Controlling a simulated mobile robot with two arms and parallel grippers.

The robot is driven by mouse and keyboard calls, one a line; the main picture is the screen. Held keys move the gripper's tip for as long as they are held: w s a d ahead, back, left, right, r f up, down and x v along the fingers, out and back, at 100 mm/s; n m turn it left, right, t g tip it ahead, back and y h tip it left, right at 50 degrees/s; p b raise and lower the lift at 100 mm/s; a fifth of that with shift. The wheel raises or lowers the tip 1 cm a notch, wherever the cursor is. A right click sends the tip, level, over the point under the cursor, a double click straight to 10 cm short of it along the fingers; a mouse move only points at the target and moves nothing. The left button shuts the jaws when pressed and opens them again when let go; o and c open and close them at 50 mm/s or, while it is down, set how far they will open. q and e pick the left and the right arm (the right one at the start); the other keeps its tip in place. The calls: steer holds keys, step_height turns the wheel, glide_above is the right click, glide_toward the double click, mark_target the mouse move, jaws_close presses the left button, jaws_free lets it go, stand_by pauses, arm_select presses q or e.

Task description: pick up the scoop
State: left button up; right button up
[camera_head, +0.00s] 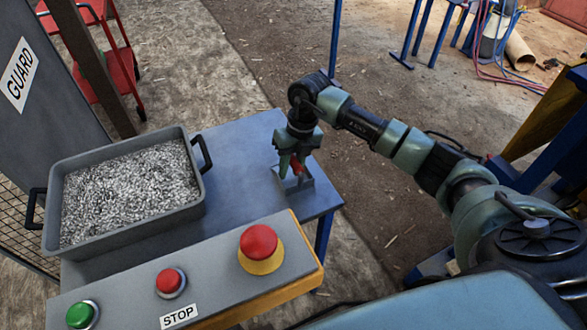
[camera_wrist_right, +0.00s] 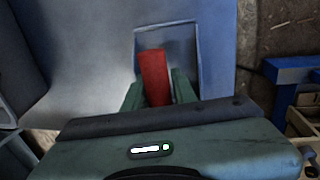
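The scoop shows as a red handle (camera_head: 295,166) at the right end of the blue-grey table. A shallow grey square piece with raised edges (camera_head: 306,184) lies under it; I cannot tell whether it is the scoop's pan or a holder. My right gripper (camera_head: 292,167) points down at the handle, with a green finger on each side. In the right wrist view the red handle (camera_wrist_right: 155,75) stands between the two fingers (camera_wrist_right: 158,93). The gaps are very small or none, so contact is unclear. My left gripper is out of view.
A grey tub (camera_head: 128,243) of crushed stone stands left on the table (camera_head: 236,150). In front is a control panel (camera_head: 215,283) with a green button, a red button and a large red stop button (camera_head: 259,242). A guard panel (camera_head: 30,100) is at left.

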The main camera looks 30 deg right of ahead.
jaws_close()
step_height(320, 180, up, 20)
steer(key=b, duration=0.2)
stand_by(0.5)
